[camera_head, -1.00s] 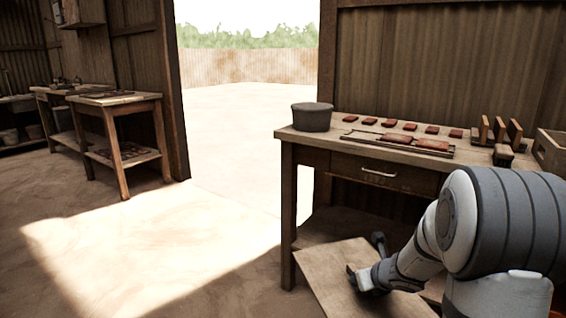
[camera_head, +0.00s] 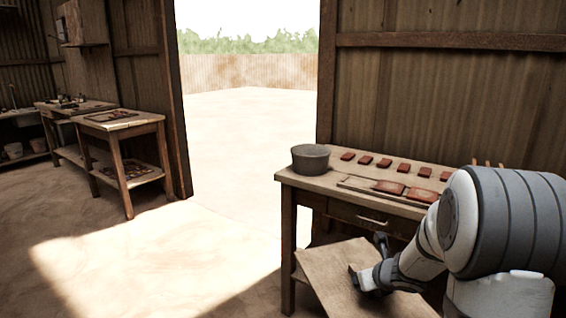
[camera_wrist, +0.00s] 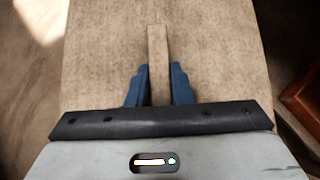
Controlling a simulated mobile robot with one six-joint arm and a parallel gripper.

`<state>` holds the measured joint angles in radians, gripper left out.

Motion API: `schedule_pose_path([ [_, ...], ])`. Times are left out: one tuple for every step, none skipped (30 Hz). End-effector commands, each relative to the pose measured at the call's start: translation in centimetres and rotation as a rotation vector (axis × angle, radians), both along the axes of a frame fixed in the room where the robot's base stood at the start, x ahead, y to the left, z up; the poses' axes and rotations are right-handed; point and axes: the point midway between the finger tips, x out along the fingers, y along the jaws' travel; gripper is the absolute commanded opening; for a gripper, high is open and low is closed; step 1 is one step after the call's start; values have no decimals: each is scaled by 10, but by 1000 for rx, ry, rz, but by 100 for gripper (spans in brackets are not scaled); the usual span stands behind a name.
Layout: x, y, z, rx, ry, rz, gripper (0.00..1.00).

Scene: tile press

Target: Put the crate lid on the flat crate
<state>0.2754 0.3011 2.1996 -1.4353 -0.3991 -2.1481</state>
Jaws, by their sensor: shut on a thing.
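The crate lid (camera_head: 335,275) is a flat, plain wooden board with a narrow raised batten. My gripper (camera_head: 368,272) is shut on the lid's batten and holds the board at the bottom of the head view, in front of the workbench. In the wrist view the lid (camera_wrist: 220,60) fills the middle, and the blue fingers of my gripper (camera_wrist: 158,85) stand on both sides of the batten (camera_wrist: 158,50).
The workbench (camera_head: 300,180) carries a dark round tub (camera_head: 310,158), several red tiles (camera_head: 383,163) and a tray (camera_head: 360,185) with tiles. A smaller wooden table (camera_head: 125,122) stands at the left, beside the wall. Bare floor lies between, leading to the open doorway.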

Motion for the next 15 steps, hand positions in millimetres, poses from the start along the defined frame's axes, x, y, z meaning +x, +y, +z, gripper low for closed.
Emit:
schedule_pose_path([
  [1, 0, 25, 1, -2, 0, 0],
  [1, 0, 32, 0, -2, -1, 0],
  [1, 0, 41, 0, -2, -1, 0],
  [1, 0, 48, 0, -2, -1, 0],
  [1, 0, 55, 0, -2, -1, 0],
  [1, 0, 63, 0, -2, -1, 0],
  [0, 0, 70, 0, -2, -1, 0],
  [1, 0, 77, 0, -2, -1, 0],
  [1, 0, 86, 0, -2, -1, 0],
  [1, 0, 93, 0, -2, -1, 0],
  [1, 0, 99, 0, -2, -1, 0],
  [1, 0, 108, 0, -2, -1, 0],
  [1, 0, 115, 0, -2, -1, 0],
  [1, 0, 122, 0, -2, -1, 0],
  [1, -1, 130, 0, -2, -1, 0],
])
